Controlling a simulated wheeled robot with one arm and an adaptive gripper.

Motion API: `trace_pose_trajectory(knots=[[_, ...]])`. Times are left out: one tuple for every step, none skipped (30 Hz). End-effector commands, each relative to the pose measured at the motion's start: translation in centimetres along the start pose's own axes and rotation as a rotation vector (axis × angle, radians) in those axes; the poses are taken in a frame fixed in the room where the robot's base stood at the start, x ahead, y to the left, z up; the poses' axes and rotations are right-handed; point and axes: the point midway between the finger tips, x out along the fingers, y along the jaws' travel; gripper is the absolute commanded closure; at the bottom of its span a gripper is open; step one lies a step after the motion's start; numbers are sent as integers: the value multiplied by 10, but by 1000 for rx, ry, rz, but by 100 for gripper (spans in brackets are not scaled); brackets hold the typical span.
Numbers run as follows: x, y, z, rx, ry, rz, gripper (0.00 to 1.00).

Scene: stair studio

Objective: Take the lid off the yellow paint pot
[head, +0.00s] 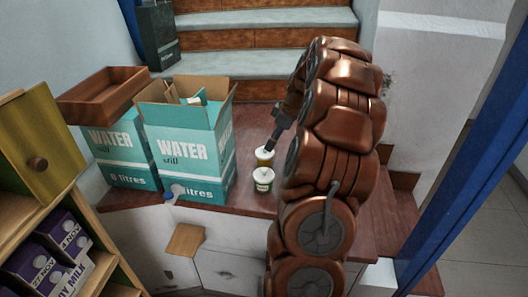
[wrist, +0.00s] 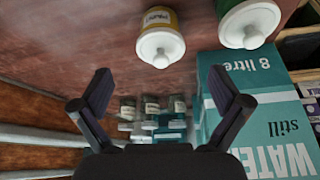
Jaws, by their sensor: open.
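The yellow paint pot (head: 265,161) stands upright on the reddish-brown wooden surface. In the wrist view the yellow pot (wrist: 158,18) shows at the top, with its white knobbed lid (wrist: 160,46) on it. A green paint pot (head: 263,184) stands close beside it, in front in the head view. The green pot's white lid (wrist: 250,24) is also on. My gripper (wrist: 160,92) is open and empty, with its two dark fingers spread wide. In the head view my gripper (head: 272,143) is just above the yellow pot's lid and partly covers it.
Two water boxes (head: 186,146) stand left of the pots; the front one is open. A wooden tray (head: 103,94) rests on the rear one. Stairs (head: 262,62) rise behind. In the wrist view several small jars (wrist: 152,108) show between my fingers. A shelf holds milk cartons (head: 66,240).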

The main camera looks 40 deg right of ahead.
Motion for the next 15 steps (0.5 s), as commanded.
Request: trace_pose_trajectory(knots=[[3, -1, -1, 0, -1, -3, 1], [5, -1, -1, 0, -1, -4, 1], [10, -2, -2, 0, -3, -6, 1], [14, -2, -2, 0, -4, -7, 1], [17, -2, -3, 0, -4, -7, 1], [23, -2, -4, 0, -3, -6, 1], [27, -1, -5, 0, -3, -5, 1], [32, -1, -5, 0, -3, -5, 1], [38, -2, -6, -1, -2, -6, 1], [41, -2, -6, -1, -2, -6, 1], [44, -2, -6, -2, -2, -6, 1], [47, -2, -6, -2, -2, -4, 1], [49, -2, -6, -2, -1, -3, 1], [50, -1, -6, -2, -1, -2, 1], [50, -1, -6, -2, -1, -1, 1]])
